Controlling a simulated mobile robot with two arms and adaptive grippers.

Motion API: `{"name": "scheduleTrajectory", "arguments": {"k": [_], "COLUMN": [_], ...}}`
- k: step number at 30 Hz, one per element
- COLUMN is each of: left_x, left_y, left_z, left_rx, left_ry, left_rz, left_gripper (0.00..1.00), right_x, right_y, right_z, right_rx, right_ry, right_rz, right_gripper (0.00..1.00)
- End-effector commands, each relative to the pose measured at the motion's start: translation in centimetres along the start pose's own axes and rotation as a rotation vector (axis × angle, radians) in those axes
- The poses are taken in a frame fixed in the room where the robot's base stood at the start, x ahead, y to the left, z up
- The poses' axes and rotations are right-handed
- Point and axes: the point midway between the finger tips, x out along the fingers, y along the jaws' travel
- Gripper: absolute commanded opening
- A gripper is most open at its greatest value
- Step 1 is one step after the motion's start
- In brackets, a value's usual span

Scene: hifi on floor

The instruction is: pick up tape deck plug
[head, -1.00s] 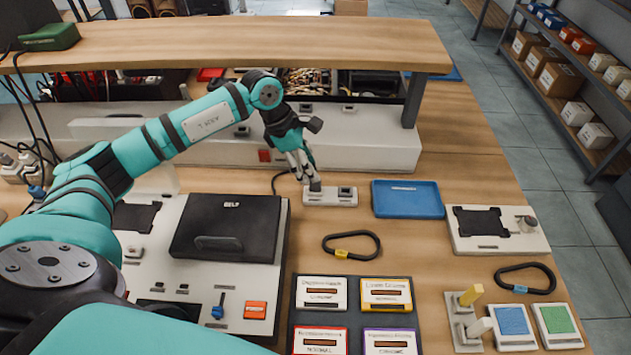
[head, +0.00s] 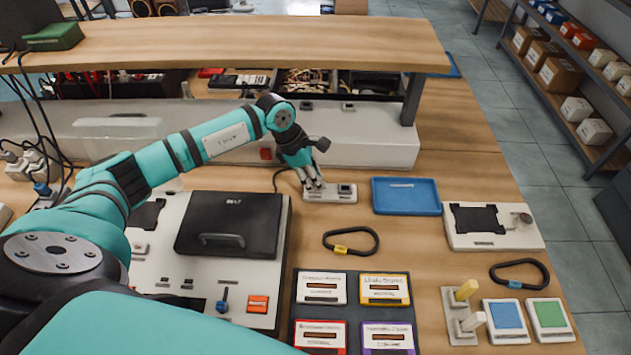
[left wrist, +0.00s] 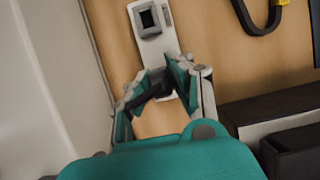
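A small white socket strip (head: 343,195) lies on the bench, left of the blue tray. My left gripper (head: 314,184) reaches down over its left end. In the left wrist view, the two fingers (left wrist: 162,86) stand apart on either side of a black plug (left wrist: 152,92) at the near end of the strip (left wrist: 153,35). The plug fills most of the gap, and I cannot tell whether both fingers press on it. In the head view the gripper hides the plug. A dark cable shows just left of the gripper. My right gripper is not in view.
A blue tray (head: 406,196) lies to the right and a black carabiner (head: 351,243) in front. A white deck with a black lid (head: 230,225) stands front left. A long white unit (head: 360,138) and a raised wooden shelf (head: 230,42) stand behind.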

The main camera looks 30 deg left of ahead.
Motion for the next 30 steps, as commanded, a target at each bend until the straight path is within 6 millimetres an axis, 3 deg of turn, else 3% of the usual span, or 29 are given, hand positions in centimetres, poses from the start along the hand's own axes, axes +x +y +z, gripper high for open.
{"name": "scheduleTrajectory", "arguments": {"k": [3, 14, 23, 30], "left_x": [0.0, -0.3, -3.2, -3.2], "left_y": [0.0, 0.1, 0.2, -5.3], "left_z": [0.0, 0.1, 1.3, 2.0], "left_rx": [0.000, 0.001, 0.003, 0.007], "left_ry": [0.000, -0.001, -0.003, 0.000], "left_rz": [0.001, 0.002, 0.007, 0.000], "left_gripper": [0.00, 0.00, 0.00, 0.00], "right_x": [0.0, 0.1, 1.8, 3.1], "right_y": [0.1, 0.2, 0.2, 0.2], "right_z": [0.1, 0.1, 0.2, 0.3], "right_rx": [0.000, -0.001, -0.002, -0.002], "right_ry": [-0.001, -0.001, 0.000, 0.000], "right_rz": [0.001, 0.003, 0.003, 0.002], "right_gripper": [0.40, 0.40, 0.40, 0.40]}}
